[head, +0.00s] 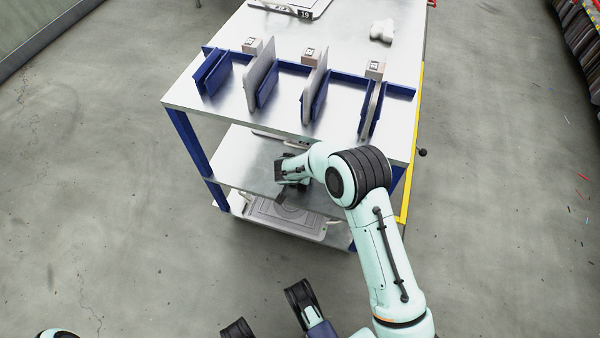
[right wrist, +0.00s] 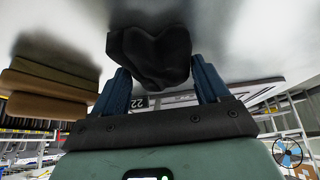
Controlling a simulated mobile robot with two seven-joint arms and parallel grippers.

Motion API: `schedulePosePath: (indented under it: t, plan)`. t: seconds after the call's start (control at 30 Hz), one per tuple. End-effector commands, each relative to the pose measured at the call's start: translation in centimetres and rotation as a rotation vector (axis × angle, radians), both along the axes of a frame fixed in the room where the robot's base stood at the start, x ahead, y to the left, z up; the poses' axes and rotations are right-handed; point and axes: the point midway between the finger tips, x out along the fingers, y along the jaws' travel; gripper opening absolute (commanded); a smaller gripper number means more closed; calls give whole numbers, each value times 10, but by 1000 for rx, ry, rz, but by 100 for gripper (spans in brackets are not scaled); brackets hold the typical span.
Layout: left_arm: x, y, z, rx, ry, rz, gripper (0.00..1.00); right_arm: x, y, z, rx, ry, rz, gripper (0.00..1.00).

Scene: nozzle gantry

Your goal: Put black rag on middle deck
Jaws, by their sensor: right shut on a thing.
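The cart's middle deck (head: 238,168) is a bare metal shelf below the top deck. My right gripper (head: 284,186) reaches in over the right part of this deck. In the right wrist view the black rag (right wrist: 150,57) is a crumpled dark lump between the blue fingers of my right gripper (right wrist: 160,82), which is shut on it. A pale surface lies close behind the rag; whether the rag touches it I cannot tell. My left gripper (head: 268,311) is at the bottom of the head view, its fingers apart and empty, off the cart.
The top deck (head: 190,95) carries blue dividers (head: 212,72) with upright panels and a white lump (head: 382,31) at the back. The bottom deck holds a grey tray (head: 285,217). A blue cart leg (head: 190,150) stands at the left. Floor around is clear.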

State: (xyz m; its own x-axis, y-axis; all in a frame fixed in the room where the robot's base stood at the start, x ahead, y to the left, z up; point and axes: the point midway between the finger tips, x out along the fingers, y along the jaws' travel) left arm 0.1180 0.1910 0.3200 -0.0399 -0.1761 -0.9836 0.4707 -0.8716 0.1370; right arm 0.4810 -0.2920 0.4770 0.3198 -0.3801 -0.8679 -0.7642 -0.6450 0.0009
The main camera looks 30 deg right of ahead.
Motion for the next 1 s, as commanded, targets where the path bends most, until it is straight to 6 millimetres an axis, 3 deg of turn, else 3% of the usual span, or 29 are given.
schedulePosePath:
  t: [0.3, 0.33, 0.4, 0.73, 1.0]
  plan:
    - [-6, 1, -3, -2, 19, 2, 43, 0, 0, -3, 0, 0, 0, 45]
    - [-7, 1, -3, -2, 21, 2, 43, 0, 0, -3, 0, 0, 0, 78]
    - [-6, 1, -3, -1, 20, 2, 43, 0, 0, -2, 0, 0, 0, 100]
    - [0, 0, 1, 0, 1, 0, 43, 0, 0, 2, 0, -1, -1, 100]
    - [24, -3, 16, 5, -79, -8, 43, -16, 20, 49, 1, -4, 2, 100]
